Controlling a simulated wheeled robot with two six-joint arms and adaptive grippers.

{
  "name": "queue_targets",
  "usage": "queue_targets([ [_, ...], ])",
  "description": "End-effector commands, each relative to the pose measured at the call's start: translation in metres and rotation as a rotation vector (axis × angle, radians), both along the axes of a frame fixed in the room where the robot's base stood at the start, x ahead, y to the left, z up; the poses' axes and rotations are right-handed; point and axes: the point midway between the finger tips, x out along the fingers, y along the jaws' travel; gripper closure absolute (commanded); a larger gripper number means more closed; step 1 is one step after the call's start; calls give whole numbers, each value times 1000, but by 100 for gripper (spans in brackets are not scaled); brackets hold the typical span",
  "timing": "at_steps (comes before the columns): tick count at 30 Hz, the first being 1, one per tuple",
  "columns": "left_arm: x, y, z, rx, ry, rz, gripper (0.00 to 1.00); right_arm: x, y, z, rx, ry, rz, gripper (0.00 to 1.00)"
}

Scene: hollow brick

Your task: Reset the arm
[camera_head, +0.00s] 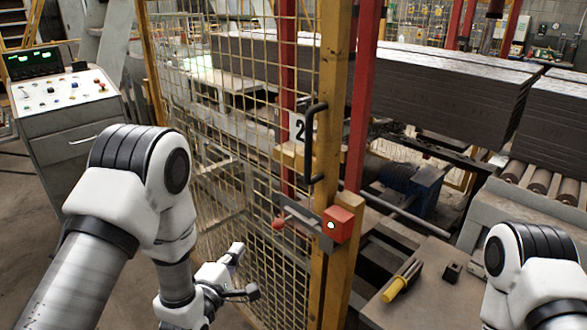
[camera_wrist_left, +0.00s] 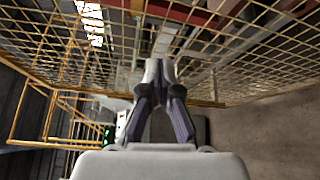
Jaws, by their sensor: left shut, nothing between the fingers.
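My left arm comes in from the left in the head view, and its gripper (camera_head: 240,272) is low in front of the yellow mesh gate. In the left wrist view the same gripper (camera_wrist_left: 159,68) has its fingertips together with nothing between them. My right arm shows only as a white and black joint at the lower right of the head view. Its gripper is out of the frame.
The yellow mesh gate (camera_head: 243,130) has a black handle (camera_head: 311,145) and a red latch box (camera_head: 340,224). A control console (camera_head: 68,100) stands at the left. A yellow-handled tool (camera_head: 400,283) lies on a bench. Stacked dark slabs (camera_head: 445,88) lie behind.

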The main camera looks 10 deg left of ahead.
Motion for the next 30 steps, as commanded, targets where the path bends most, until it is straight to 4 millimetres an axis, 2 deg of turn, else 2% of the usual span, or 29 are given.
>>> queue_targets([
  [2, -10, 3, -29, -4, 56, 7, 100, 0, 0, 0, 0, 0, 0, 60],
  [5, -44, 12, -87, 5, 215, 30, 100, 0, 0, 0, 0, 0, -1, 60],
  [6, -63, 16, -114, 58, 309, 31, 100, 0, 0, 0, 0, 0, -1, 60],
  [8, -98, 23, -157, 195, 469, 4, 100, 0, 0, 0, 0, 0, -1, 60],
  [9, -125, 26, -182, 309, 576, -41, 100, 0, 0, 0, 0, 0, -1, 60],
  [11, -169, 31, -215, 494, 737, -149, 100, 0, 0, 0, 0, 0, -1, 60],
  [12, -200, 35, -232, 626, 841, -254, 100, 0, 0, 0, 0, 0, 0, 60],
  [13, -223, 36, -242, 720, 904, -347, 100, 0, 0, 0, 0, 0, 0, 60],
  [15, -268, 39, -254, 915, 1011, -591, 100, 0, 0, 0, 0, 0, 0, 60],
  [18, -310, 40, -258, 1116, 1053, -927, 100, 0, 0, 0, 0, 0, 0, 60],
  [19, -319, 40, -258, 1159, 1049, -1013, 100, 0, 0, 0, 0, 0, 0, 60],
  [21, -330, 40, -258, 1233, 1022, -1162, 100, 0, 0, 0, 0, 0, 0, 60],
  [23, -334, 40, -258, 1272, 996, -1235, 100, 0, 0, 0, 0, 0, -1, 60],
  [30, -333, 40, -258, 1302, 969, -1268, 100, 0, 0, 0, 0, 0, -1, 60],
])
